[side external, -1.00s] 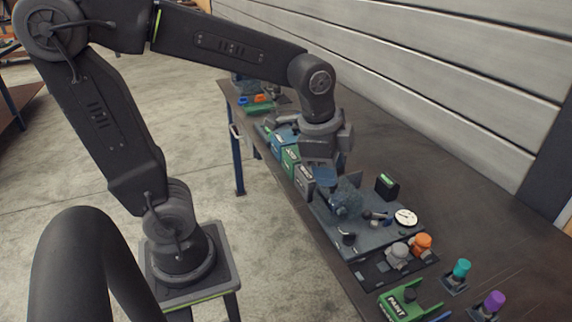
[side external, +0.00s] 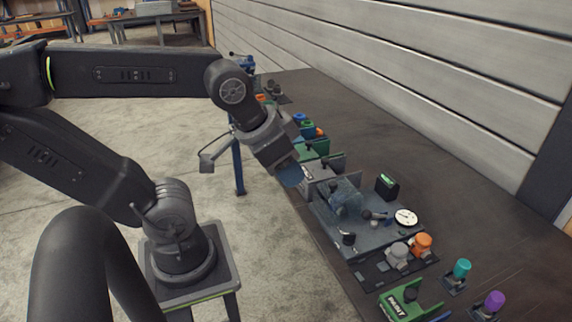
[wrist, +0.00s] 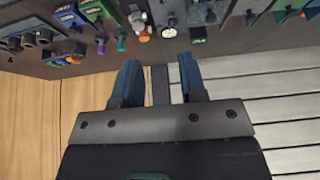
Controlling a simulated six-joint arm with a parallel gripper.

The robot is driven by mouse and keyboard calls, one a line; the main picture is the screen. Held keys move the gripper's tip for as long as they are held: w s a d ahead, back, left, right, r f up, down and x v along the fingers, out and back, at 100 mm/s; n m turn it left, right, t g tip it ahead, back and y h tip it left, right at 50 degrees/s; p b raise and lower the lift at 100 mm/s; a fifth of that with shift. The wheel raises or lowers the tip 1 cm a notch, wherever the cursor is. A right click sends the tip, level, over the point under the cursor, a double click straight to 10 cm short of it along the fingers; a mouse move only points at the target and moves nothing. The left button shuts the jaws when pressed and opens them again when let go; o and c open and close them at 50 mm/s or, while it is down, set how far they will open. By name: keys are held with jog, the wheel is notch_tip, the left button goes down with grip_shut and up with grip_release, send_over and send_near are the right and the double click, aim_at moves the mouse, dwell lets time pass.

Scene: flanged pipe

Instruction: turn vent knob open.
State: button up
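A blue-grey board (side external: 370,240) lies on the bench, with a pale round dial (side external: 405,217), a translucent blue-grey block (side external: 342,196), a black-handled part (side external: 373,215) and a small dark knob-like part (side external: 347,238). I cannot tell for certain which part is the vent knob. My gripper (side external: 290,176) hangs up and left of the board in the side view, apart from it. In the wrist view, the two blue fingers of my gripper (wrist: 160,72) are spread with nothing between them. The pale dial (wrist: 169,32) also shows there, small, near the top.
A black box with a green label (side external: 387,187) stands at the board's back edge. Grey and orange knobs (side external: 422,243), a teal-topped piece (side external: 461,268), a purple-topped piece (side external: 493,301) and a green holder (side external: 410,301) stand nearer. The bench behind the board is clear up to the panelled wall.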

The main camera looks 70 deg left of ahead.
jog(key=m+g, duration=0.4)
jog(key=g, duration=0.2)
send_over(352, 233)
notch_tip(352, 233, down, 10)
notch_tip(352, 233, down, 13)
jog(key=shift+f, duration=0.1)
grip_shut()
